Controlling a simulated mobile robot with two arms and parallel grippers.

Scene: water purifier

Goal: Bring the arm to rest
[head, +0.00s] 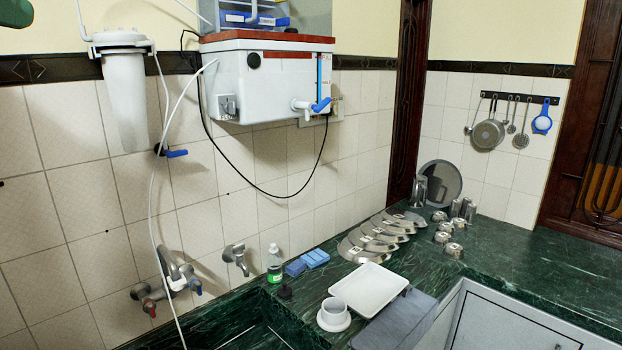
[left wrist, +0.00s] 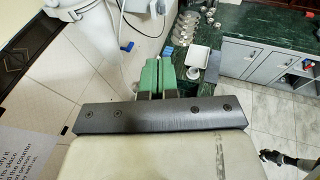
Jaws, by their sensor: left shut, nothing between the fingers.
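My left gripper (left wrist: 158,72) shows in the left wrist view, its green fingers shut together with nothing between them. It points toward the purifier wall and the counter and is clear of both.
The green counter (head: 500,262) holds a white tray (head: 370,290), a white cup (head: 333,314), a soap bottle (head: 274,262), blue sponges (head: 313,258), a row of steel plates (head: 365,245) and several steel cups. Wall taps (head: 236,258) jut out over the sink. Open floor (left wrist: 262,110) lies right of my gripper.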

